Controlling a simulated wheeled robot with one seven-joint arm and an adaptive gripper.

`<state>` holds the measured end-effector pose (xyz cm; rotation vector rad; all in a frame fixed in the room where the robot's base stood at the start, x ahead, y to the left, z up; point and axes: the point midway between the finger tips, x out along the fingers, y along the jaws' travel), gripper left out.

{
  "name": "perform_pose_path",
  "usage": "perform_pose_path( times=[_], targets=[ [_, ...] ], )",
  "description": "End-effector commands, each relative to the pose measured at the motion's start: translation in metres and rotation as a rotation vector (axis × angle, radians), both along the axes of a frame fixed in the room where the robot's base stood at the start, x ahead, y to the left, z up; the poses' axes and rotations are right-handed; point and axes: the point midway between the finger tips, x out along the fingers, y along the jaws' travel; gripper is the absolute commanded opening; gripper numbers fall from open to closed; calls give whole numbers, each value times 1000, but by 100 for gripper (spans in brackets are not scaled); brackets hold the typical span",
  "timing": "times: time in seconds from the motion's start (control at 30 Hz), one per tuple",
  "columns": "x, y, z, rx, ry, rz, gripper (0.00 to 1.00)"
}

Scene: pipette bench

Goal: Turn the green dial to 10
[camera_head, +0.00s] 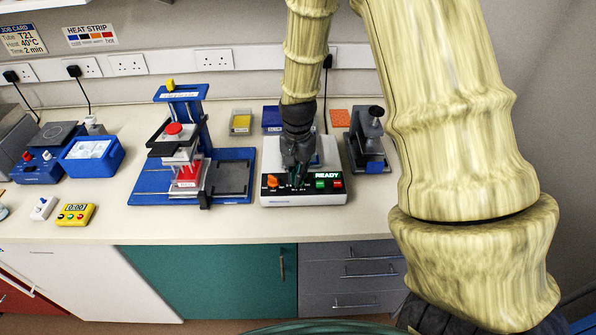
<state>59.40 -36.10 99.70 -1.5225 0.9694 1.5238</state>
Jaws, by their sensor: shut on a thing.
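The white machine (331,198) stands near the front of the bench, with a black front panel. The panel carries an orange dial (272,182) at the left and a lit display reading READY (328,174). My gripper (297,182) points down over the middle of this panel, just right of the orange dial. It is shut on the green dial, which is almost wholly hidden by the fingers. The number at which the green dial points cannot be read.
A green button (320,184) and a red button (337,184) sit close right of my gripper. A blue stand with a red knob (173,128) is to the left, and a dark device (367,145) to the right. Bare bench (230,225) lies in front.

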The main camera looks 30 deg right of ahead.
Motion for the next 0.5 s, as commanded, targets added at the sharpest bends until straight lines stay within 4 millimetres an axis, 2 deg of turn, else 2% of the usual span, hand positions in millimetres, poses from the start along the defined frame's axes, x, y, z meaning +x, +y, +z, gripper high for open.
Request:
perform_pose_path(
  times=[0.2, 0.5],
  targets=[
    [1, 0, 1, 0, -1, 97, 0],
    [0, 0, 1, 0, -1, 147, 0]
  ],
)
